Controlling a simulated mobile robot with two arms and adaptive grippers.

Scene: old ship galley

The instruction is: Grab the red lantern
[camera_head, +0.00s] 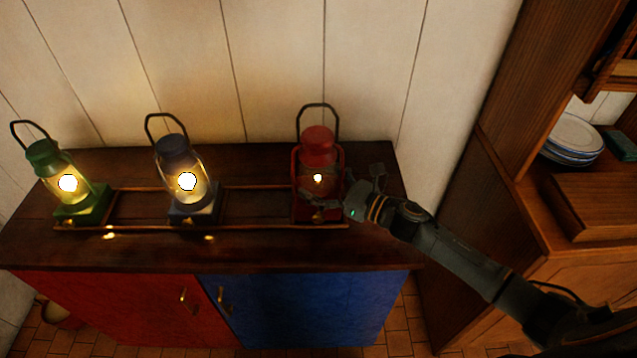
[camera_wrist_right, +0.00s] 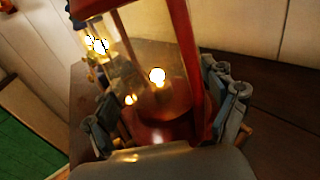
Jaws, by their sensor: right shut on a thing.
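The red lantern (camera_head: 317,150) stands upright at the right end of the cabinet top, its black handle raised and a small light glowing inside. My right gripper (camera_head: 345,198) reaches it from the right and is shut on its lower body. In the right wrist view the lantern (camera_wrist_right: 188,60) fills the middle, with the fingers of my right gripper (camera_wrist_right: 165,125) on both sides of it. The lantern's base is partly hidden by the gripper. My left gripper is not in view.
A blue lantern (camera_head: 178,165) and a green lantern (camera_head: 45,158) stand lit to the left on the same cabinet top (camera_head: 270,252). A low rail (camera_head: 255,227) runs around the lantern bases. A wooden cupboard (camera_head: 500,170) with plates (camera_head: 572,135) stands to the right.

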